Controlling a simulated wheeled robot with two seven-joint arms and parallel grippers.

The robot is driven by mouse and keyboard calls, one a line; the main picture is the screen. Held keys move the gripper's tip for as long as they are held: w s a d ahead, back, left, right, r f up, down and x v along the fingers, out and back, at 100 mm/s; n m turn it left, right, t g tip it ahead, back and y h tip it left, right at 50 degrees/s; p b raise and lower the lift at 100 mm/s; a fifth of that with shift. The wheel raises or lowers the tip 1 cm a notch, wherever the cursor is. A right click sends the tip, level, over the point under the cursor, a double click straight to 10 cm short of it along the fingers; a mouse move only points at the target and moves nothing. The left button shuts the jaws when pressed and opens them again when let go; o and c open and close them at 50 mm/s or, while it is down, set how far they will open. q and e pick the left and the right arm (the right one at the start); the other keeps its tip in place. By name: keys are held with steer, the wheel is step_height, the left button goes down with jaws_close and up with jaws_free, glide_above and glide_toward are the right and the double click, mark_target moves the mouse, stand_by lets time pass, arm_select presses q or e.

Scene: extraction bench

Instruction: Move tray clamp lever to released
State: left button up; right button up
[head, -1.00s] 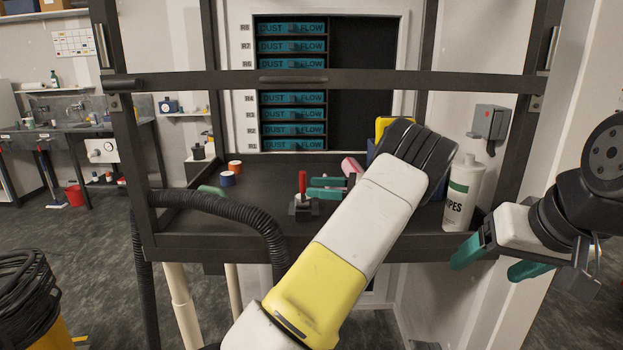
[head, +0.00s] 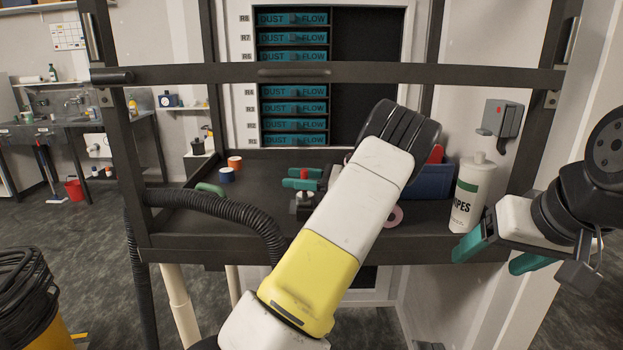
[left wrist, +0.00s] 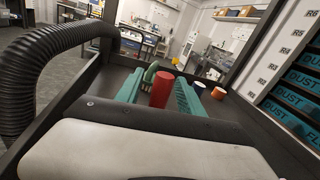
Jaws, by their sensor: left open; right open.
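The clamp lever is a red upright handle (head: 303,173) on a small dark clamp base (head: 303,208) on the bench tray. My left gripper (head: 300,179) is at the lever, with its teal fingers open. In the left wrist view the red handle (left wrist: 161,90) stands between the two open fingers (left wrist: 160,92); I cannot tell if either finger touches it. My left forearm hides the tray to the right of the clamp. My right gripper (head: 500,254) is open and empty in front of the bench at the right.
A black hose (head: 225,210) curves over the tray's left front edge. A dark horizontal bar (head: 390,73) crosses above the tray. A wipes bottle (head: 468,195) and a blue bin (head: 432,182) stand at the right. Orange (head: 234,162) and blue-sided (head: 226,175) rolls stand at the left.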

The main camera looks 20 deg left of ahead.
arm_select(q)
steer(key=shift+a, duration=0.2)
steer(key=shift+c, duration=0.5)
jaws_close()
stand_by(0.9)
